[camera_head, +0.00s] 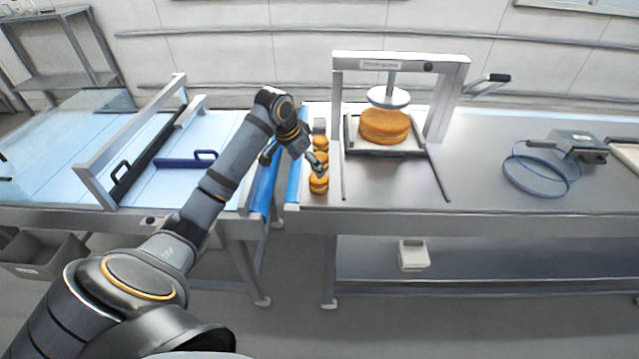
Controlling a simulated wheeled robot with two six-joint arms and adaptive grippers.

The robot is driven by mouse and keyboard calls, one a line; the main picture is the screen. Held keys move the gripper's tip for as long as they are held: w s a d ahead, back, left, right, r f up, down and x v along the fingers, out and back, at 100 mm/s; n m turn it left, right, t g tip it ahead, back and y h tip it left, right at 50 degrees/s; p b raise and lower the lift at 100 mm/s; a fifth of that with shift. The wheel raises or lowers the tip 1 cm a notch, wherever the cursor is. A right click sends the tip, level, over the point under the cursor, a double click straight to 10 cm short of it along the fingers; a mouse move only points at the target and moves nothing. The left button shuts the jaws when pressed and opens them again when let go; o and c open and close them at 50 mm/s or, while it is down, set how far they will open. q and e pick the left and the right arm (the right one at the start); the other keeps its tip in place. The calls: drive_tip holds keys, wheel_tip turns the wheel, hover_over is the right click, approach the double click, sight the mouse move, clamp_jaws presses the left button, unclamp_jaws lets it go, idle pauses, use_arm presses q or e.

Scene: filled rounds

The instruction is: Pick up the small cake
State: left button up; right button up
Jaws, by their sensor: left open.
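Several small round cakes (318,185) stand in a row on the left end of the steel table, just right of the blue strip. The nearest one lies at the front of the row. My left gripper (318,168) is open, over the near part of the row and close to the nearest cakes. It partly hides them, and I cannot tell whether it touches one. A larger round cake (384,127) sits on a tray under the press. My right gripper is not in view.
A metal press frame (452,95) with a round plate (388,97) stands over the large cake. A device with a blue cable loop (541,170) lies at the right. The table front right of centre is clear.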

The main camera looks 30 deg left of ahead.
sight(312, 179)
use_arm(q)
drive_tip(key=x, duration=0.2)
drive_tip(key=p+x, duration=0.1)
drive_tip(key=x, duration=0.1)
drive_tip(key=shift+w+a+f, duration=0.15)
drive_tip(key=shift+w, duration=0.25)
drive_tip(key=p+x, duration=0.1)
drive_tip(key=x, duration=0.1)
drive_tip(key=d+p+x, duration=0.1)
drive_tip(key=x, duration=0.1)
drive_tip(key=shift+f, duration=0.35)
drive_tip(key=shift+w+f, duration=0.1)
drive_tip(key=shift+f, duration=0.15)
drive_tip(key=shift+r, duration=0.1)
drive_tip(key=c, duration=0.8)
